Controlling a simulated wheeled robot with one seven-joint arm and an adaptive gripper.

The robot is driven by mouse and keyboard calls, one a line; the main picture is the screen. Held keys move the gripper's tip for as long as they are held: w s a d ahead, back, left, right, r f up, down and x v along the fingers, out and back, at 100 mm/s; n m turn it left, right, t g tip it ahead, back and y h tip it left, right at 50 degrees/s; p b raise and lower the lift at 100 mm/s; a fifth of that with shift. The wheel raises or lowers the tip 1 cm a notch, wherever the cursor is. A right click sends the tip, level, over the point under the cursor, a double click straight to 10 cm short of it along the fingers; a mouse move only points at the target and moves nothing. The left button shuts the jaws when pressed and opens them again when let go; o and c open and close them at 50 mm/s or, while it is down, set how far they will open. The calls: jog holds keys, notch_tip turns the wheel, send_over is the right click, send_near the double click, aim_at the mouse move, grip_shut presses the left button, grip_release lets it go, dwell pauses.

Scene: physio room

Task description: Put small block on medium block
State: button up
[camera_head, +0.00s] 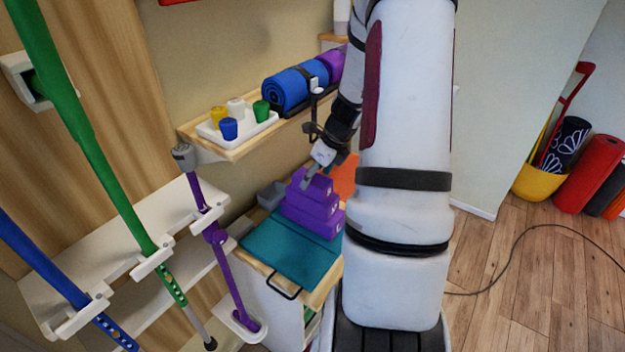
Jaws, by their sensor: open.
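Purple blocks form a stepped pile on the cabinet top. The small block (317,187) is uppermost, over the medium block (312,204), with a wider purple block (325,223) at the bottom. The small block appears to rest on the medium block, though any narrow gap is hard to see. My gripper (314,178) points down at the small block, with its fingers at or just above the block's top. The gripper is open. My arm hides part of the right side, and the far finger is hard to make out.
A teal folded mat (285,250) lies in front of the blocks, with a grey bin (271,195) to their left and an orange item (346,178) behind. A shelf above holds a white tray (210,132) of cups and a blue roll (288,88). Crutches stand at left.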

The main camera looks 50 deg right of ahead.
jog(key=v, duration=0.9)
dwell(0.3)
